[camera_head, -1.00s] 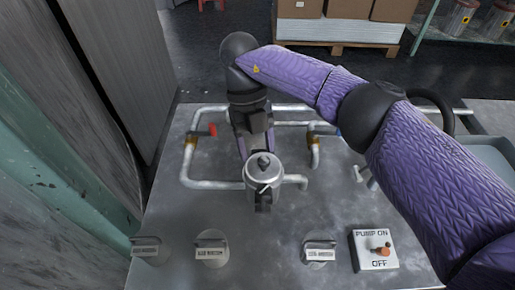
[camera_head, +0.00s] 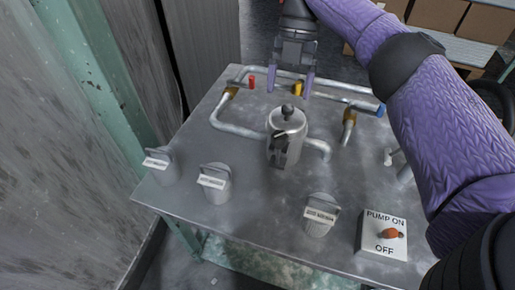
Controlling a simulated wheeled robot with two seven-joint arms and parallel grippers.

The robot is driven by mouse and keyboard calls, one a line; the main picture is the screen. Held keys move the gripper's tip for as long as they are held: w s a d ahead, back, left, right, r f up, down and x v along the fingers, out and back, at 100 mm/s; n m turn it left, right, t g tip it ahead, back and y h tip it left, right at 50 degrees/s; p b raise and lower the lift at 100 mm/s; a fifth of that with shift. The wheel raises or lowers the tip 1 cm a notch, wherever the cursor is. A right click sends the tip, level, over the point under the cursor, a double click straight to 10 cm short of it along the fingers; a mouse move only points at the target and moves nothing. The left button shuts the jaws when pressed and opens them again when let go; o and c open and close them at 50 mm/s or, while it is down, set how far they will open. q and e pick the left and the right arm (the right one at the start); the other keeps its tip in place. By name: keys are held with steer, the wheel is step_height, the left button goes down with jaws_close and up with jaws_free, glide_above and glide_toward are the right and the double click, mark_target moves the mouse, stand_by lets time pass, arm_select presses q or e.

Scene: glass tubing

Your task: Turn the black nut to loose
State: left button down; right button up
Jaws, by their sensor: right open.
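A silver canister (camera_head: 286,135) stands in the middle of the metal table, joined to pipes. It has a dark knob (camera_head: 288,111) on its lid and a black fitting (camera_head: 279,150) on its front. I cannot tell which of these dark parts is the black nut. My right gripper (camera_head: 290,87) points down behind the canister, near the rear pipe. My left gripper is not in view.
A red-handled valve (camera_head: 251,82) is left of my right gripper; a blue-ended pipe (camera_head: 380,110) is to its right. Several labelled grey knobs, one of them a front one (camera_head: 319,214), and a pump switch box (camera_head: 383,235) line the table's front. A wall stands close on the left.

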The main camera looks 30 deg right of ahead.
mark_target(280, 134)
steer(key=shift+f, duration=0.35)
steer(key=b+x, duration=0.6)
steer(key=x, duration=0.2)
steer(key=shift+a+f, duration=0.1)
steer(key=shift+f, duration=0.25)
steer(key=shift+s+a+f+b, duration=0.15)
steer(key=shift+a+f+b, duration=0.1)
steer(key=shift+b, duration=0.1)
steer(key=shift+r, duration=0.1)
